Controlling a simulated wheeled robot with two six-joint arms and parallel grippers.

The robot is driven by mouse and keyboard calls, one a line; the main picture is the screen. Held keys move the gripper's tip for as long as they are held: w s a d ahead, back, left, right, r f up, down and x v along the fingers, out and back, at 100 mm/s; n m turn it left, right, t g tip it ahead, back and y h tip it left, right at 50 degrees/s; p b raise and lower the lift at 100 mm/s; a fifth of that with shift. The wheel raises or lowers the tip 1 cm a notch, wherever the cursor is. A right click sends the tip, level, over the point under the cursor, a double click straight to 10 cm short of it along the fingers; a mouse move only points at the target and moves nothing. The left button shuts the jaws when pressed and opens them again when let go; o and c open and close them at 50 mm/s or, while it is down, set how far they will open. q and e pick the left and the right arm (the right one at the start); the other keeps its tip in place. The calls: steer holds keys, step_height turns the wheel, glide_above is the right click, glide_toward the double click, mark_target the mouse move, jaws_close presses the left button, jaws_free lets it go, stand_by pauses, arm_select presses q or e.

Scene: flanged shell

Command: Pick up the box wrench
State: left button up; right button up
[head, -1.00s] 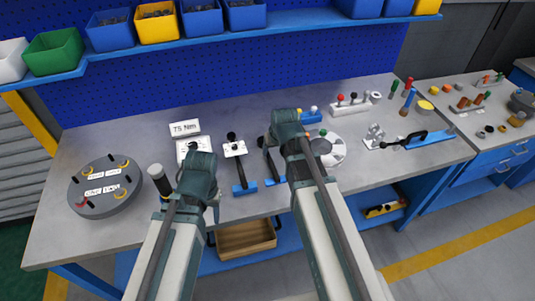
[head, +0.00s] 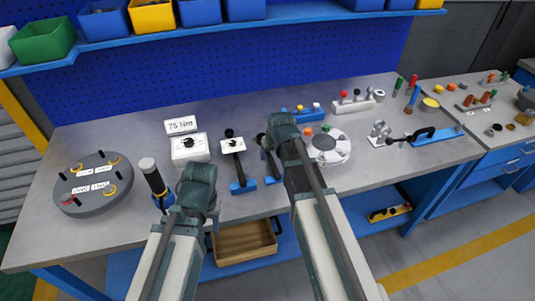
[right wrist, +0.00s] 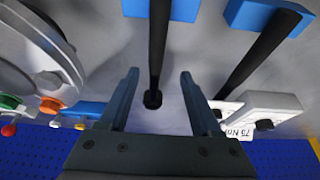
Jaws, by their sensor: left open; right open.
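A long dark bar with a round black end (right wrist: 153,98) stands out from a blue base (right wrist: 160,9) in the right wrist view. I take it to be the box wrench, though its head is not clear. In the head view it lies largely behind my right gripper, with its blue base (head: 273,180) at the bench's front. My right gripper (right wrist: 160,78) is open, its fingers on either side of the bar's end; I cannot tell whether they touch it. My left gripper (head: 198,187) is open and empty over the front of the bench.
A white block (head: 190,150) sits beneath the 75 Nm sign (head: 180,125). A dark-handled tool (head: 152,175) and grey disc (head: 92,195) are further left. A white flanged disc (head: 340,150) is close right.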

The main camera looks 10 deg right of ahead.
mark_target(271, 158)
steer(key=b+x, duration=0.2)
steer(key=x, duration=0.1)
steer(key=b+x, duration=0.2)
steer(key=shift+w+d, duration=0.1)
steer(key=shift+d, duration=0.25)
steer(key=shift+r, duration=0.1)
jaws_close()
